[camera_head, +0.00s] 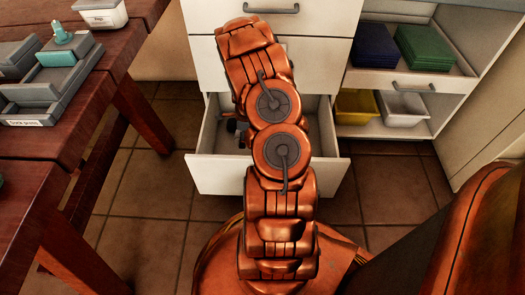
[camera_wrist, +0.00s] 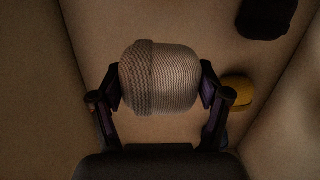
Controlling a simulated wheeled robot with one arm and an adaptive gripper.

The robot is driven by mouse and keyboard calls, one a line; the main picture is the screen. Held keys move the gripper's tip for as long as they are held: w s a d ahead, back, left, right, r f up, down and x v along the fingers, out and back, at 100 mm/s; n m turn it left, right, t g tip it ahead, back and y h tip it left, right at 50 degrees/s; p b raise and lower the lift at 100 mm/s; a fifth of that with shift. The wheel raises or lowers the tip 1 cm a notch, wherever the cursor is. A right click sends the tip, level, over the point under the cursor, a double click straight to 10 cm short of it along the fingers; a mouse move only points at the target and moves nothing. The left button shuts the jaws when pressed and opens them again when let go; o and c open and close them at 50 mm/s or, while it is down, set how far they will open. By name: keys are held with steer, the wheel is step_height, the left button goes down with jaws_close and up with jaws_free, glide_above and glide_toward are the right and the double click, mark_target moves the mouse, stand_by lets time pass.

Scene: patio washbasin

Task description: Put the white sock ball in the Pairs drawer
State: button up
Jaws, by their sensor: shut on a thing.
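The white sock ball (camera_wrist: 160,78) is between the two fingers of my gripper (camera_wrist: 160,92) in the wrist view. It looks pale beige in the dim light, with a ribbed band on its left part. Both fingers touch its sides. Around it in the wrist view are the inner walls and floor of a drawer. In the head view an open drawer (camera_head: 218,174) stands in the white cabinet, and my arm reaches over it and hides its middle. No label is readable on the drawer.
In the drawer lie a dark item (camera_wrist: 266,16) and a yellow item (camera_wrist: 238,92), right of the sock ball. Closed drawer fronts (camera_head: 325,68) are above. Right shelves hold folded blue cloth (camera_head: 374,46), green cloth (camera_head: 423,47), and yellow and white bins. A wooden table (camera_head: 100,90) stands left.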

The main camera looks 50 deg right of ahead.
step_height(320, 180, down, 10)
steer(key=b, duration=0.3)
steer(key=shift+f+b, duration=0.1)
steer(key=shift+b, duration=0.3)
steer(key=o, duration=1.2)
